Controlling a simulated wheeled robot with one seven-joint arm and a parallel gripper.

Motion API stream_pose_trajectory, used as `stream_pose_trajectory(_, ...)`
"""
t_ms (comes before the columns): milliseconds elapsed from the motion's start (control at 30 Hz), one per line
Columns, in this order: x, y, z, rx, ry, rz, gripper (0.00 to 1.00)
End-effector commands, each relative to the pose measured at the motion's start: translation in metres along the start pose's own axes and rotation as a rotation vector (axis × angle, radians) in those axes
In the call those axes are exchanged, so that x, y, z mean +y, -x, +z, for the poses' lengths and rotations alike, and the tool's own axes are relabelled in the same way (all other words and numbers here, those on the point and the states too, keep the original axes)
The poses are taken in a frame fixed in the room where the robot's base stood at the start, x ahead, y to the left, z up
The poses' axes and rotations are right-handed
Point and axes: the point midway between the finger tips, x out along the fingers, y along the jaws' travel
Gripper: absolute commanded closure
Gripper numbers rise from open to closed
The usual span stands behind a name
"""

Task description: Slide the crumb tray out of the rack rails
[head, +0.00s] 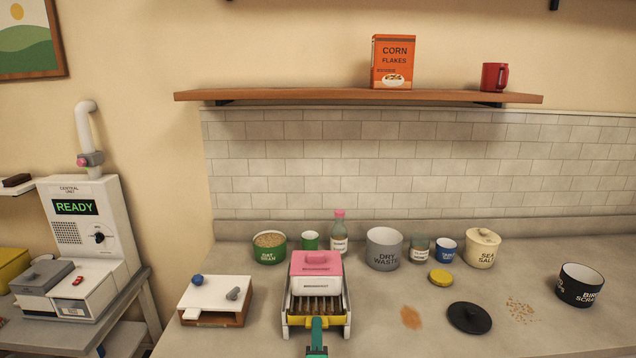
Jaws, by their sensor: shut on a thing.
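A pale rack with side rails (348,322) stands at the counter's front, with a row of brown slats or slots between its sides. A yellow strip (330,320) crosses its front end and looks like the front of the crumb tray. My gripper (317,324), teal with a dark part below, comes up from the bottom edge and meets the yellow strip at its middle. It appears shut on the strip; the fingertips are small and hard to make out. How far the tray sits inside the rails cannot be told. A white box with a pink lid (316,263) stands at the rack's back end.
Left of the rack is a wooden box with a white top (215,296). Right are a brown spill (411,317), black lid (470,317) and black bowl (581,287). Several jars, including the dry waste pot (384,252), line the back. A shelf (360,95) hangs above.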

Motion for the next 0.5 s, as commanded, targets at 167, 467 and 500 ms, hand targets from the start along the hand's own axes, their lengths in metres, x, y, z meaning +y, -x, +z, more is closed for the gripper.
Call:
stream_pose_trajectory(167, 0.001, 0.004, 0.001, -0.001, 0.000, 0.002, 1.00)
stream_pose_trajectory(467, 0.002, 0.013, -0.002, 0.003, 0.000, 0.003, 1.00)
stream_pose_trajectory(500, 0.002, 0.016, -0.002, 0.003, 0.000, 0.003, 1.00)
